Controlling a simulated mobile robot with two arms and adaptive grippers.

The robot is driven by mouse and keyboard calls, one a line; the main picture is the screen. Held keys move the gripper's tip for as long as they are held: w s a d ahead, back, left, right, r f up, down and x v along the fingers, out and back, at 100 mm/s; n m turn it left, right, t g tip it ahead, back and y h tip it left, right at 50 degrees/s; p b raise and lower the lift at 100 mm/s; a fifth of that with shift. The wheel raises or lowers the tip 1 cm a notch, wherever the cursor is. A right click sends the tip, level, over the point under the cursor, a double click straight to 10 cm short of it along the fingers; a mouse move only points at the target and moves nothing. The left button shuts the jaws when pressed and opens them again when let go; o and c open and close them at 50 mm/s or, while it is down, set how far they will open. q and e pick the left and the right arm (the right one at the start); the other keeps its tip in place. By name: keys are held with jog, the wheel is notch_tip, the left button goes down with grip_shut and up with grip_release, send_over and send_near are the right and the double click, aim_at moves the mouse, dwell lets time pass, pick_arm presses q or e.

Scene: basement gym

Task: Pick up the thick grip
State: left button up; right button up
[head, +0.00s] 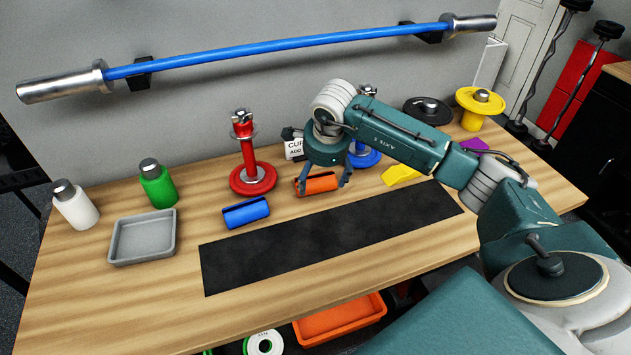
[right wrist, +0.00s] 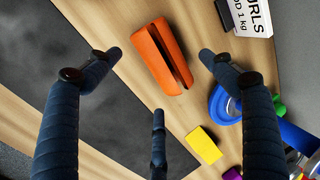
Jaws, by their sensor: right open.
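An orange thick grip (head: 320,184), a short tube with a slit along it, lies on the wooden table behind the black mat. It also shows in the right wrist view (right wrist: 158,55). A similar blue grip (head: 246,213) lies to its left. My right gripper (head: 322,180) is open above the orange grip, pointing down. In the right wrist view its three fingers (right wrist: 160,72) are spread, with the orange grip between the two upper fingertips and nothing held. Whether any finger touches it I cannot tell. My left gripper is not in view.
A red plate stand (head: 253,177) and a blue one (head: 364,158) stand behind the grips, with a white sign (head: 294,149). A yellow block (head: 401,174) lies to the right. A grey tray (head: 143,238) and bottles stand left. The black mat (head: 325,238) is clear.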

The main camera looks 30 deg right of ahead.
aim_at(317, 183)
jog(key=p+x, duration=0.1)
jog(key=x, duration=0.1)
jog(key=p+x, duration=0.1)
jog(key=x, duration=0.1)
jog(key=shift+a+f, duration=0.25)
jog(key=shift+f, duration=0.2)
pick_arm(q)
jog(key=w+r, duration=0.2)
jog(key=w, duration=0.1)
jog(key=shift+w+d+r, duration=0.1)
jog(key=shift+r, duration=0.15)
pick_arm(e)
jog(key=shift+w+f, duration=0.1)
jog(key=shift+c, duration=1.3)
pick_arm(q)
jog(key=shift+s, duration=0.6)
pick_arm(e)
jog(key=c, duration=1.1)
